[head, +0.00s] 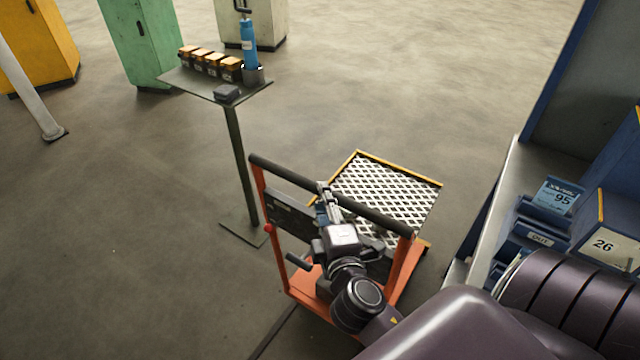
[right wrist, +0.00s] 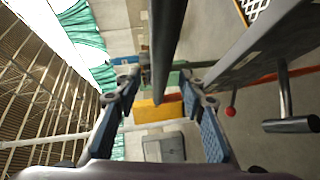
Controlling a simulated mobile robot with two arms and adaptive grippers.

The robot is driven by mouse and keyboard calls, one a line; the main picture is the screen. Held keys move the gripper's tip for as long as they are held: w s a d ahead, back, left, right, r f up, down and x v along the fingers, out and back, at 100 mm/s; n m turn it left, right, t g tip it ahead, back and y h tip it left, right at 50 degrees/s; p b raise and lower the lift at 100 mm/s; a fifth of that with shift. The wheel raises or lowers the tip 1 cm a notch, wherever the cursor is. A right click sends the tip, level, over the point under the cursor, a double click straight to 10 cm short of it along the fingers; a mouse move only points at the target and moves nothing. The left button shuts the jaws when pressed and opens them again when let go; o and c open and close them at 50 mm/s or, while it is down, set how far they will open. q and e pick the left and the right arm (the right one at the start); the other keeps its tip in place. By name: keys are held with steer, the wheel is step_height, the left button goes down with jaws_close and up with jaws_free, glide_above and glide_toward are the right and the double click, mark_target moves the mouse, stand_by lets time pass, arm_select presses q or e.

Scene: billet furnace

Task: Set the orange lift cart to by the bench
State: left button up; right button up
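The orange lift cart (head: 305,285) stands on the floor at the centre, with a white mesh platform and a black push handle (head: 375,212). My right gripper (head: 325,195) is at the middle of this handle. In the right wrist view the dark handle bar (right wrist: 164,50) runs between the fingertips (right wrist: 160,78). The fingers are spread, with no clear grip on the bar; contact cannot be told. The bench (head: 492,205) is at the right, close beside the cart, partly hidden by my arm. My left gripper is not in view.
A small stand (head: 200,85) with several orange-topped boxes and a blue bottle (head: 248,45) is just behind the cart to the left. Blue bins (head: 555,198) sit on the bench. Green (head: 140,45) and yellow (head: 42,45) cabinets stand farther back. Floor at left and back right is clear.

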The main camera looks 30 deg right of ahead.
steer(key=x, duration=0.4)
steer(key=shift+p, duration=0.4)
steer(key=shift+w+d, duration=0.1)
steer(key=shift+w, duration=0.2)
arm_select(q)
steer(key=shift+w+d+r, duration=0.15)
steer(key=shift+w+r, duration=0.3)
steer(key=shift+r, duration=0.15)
arm_select(e)
steer(key=shift+f, duration=0.1)
jaws_close()
